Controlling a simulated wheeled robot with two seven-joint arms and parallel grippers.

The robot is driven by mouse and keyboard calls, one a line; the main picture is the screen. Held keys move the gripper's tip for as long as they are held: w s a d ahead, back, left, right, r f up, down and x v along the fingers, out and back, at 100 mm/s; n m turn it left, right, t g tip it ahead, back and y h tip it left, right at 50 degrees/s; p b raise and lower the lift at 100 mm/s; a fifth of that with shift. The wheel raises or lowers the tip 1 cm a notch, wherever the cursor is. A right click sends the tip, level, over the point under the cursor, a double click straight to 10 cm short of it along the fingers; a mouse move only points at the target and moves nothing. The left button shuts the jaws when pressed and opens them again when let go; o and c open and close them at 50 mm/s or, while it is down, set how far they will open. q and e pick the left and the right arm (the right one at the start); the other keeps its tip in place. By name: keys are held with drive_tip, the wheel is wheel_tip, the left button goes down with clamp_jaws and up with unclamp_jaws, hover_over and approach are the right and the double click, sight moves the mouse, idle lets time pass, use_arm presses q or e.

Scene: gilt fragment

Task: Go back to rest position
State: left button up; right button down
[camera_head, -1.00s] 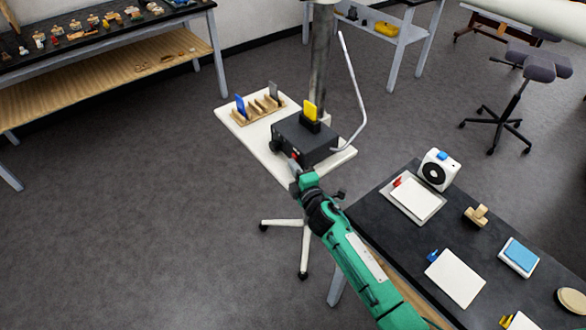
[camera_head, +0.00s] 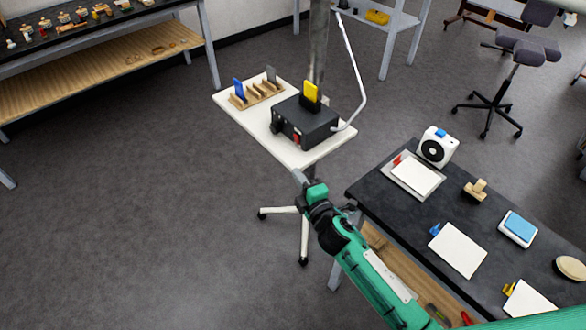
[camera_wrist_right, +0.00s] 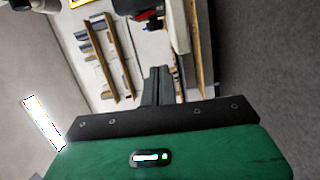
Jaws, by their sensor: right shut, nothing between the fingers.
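My right gripper (camera_head: 298,178) is at the end of the green arm, over the floor just in front of the small white stand table (camera_head: 238,114). It is shut and empty, apart from the table and the black box on it. In the right wrist view its fingers (camera_wrist_right: 156,75) lie together with nothing between them. My left gripper is not in view.
A dark workbench (camera_head: 390,218) with pads and a white fan-like device (camera_head: 437,147) is at right. Floor at left is clear.

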drive_tip(key=shift+s+d, duration=0.25)
drive_tip(key=shift+s, duration=0.2)
drive_tip(key=shift+f, duration=0.1)
